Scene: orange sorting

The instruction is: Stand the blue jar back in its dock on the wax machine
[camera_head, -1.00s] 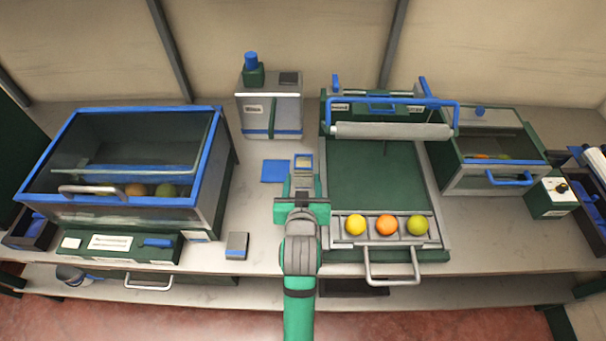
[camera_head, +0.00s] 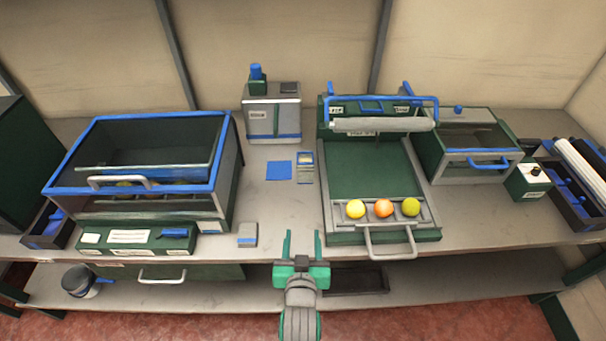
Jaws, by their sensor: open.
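The blue jar (camera_head: 256,71) stands upright in the dark green dock (camera_head: 258,88) on top of the wax machine (camera_head: 272,121), a grey box with a blue band at the back of the counter. The dock hides the jar's lower part, so I cannot tell how deep it sits. My gripper (camera_head: 303,240) is open and empty at the counter's front edge, well in front of the machine and apart from the jar.
A blue-framed glass case (camera_head: 228,150) stands at the left. A green tray (camera_head: 370,170) with several fruits and a roller (camera_head: 380,125) is at the right.

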